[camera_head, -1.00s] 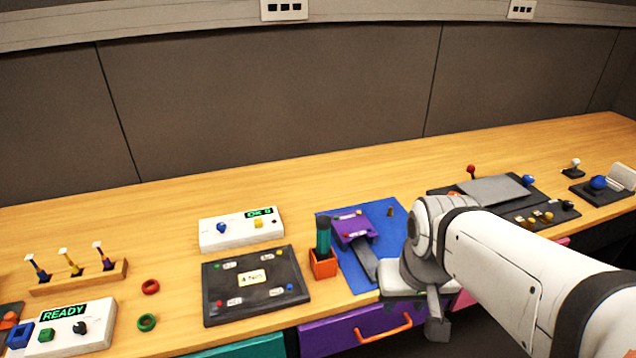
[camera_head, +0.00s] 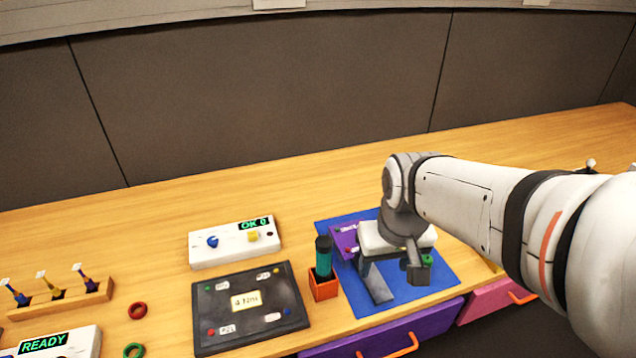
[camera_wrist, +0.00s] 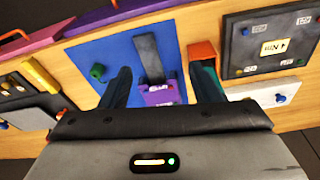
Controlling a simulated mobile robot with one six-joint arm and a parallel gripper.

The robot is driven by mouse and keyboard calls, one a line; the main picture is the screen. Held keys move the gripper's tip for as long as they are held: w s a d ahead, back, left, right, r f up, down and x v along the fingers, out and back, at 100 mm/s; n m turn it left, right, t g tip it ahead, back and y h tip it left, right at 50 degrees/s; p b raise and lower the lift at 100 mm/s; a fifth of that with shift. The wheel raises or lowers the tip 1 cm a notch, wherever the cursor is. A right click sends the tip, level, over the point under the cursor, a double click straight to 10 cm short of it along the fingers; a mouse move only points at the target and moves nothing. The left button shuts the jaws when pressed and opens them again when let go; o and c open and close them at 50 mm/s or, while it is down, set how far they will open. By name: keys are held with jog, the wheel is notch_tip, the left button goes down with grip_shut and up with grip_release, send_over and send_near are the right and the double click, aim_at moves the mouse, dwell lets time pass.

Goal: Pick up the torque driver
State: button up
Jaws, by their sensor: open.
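The torque driver (camera_head: 323,257), a teal cylinder with a dark top, stands upright in an orange square holder (camera_head: 324,287) at the left edge of the blue mat. In the wrist view the holder (camera_wrist: 203,50) shows by the right finger, and that finger largely hides the teal driver (camera_wrist: 196,78). My gripper (camera_head: 392,270) is over the blue mat, to the right of the driver. In the wrist view my gripper (camera_wrist: 162,74) has its two dark fingers apart, with nothing held between them.
A purple piece (camera_head: 343,241) with a dark grey strip (camera_wrist: 148,56) lies on the blue mat (camera_head: 440,281), partly under my arm. A dark panel (camera_head: 250,334) lies left of the holder, with a white box (camera_head: 234,246) behind. Purple drawer (camera_head: 385,335) below.

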jog(key=w+a+r+n+g+p, duration=0.1)
jog(key=w+a+r+n+p, duration=0.15)
jog(key=w+a, duration=0.2)
jog(key=n+p, duration=0.2)
jog(key=p, duration=0.2)
send_over(323, 240)
jog(key=shift+d+f+g, duration=0.2)
jog(key=shift+f+g, duration=0.1)
jog(key=shift+g, duration=0.1)
jog(key=shift+w+a+f, duration=0.1)
jog(key=shift+f, duration=0.25)
notch_tip(323, 240, down, 7)
jog(key=shift+f, duration=0.1)
jog(key=c, duration=1.1)
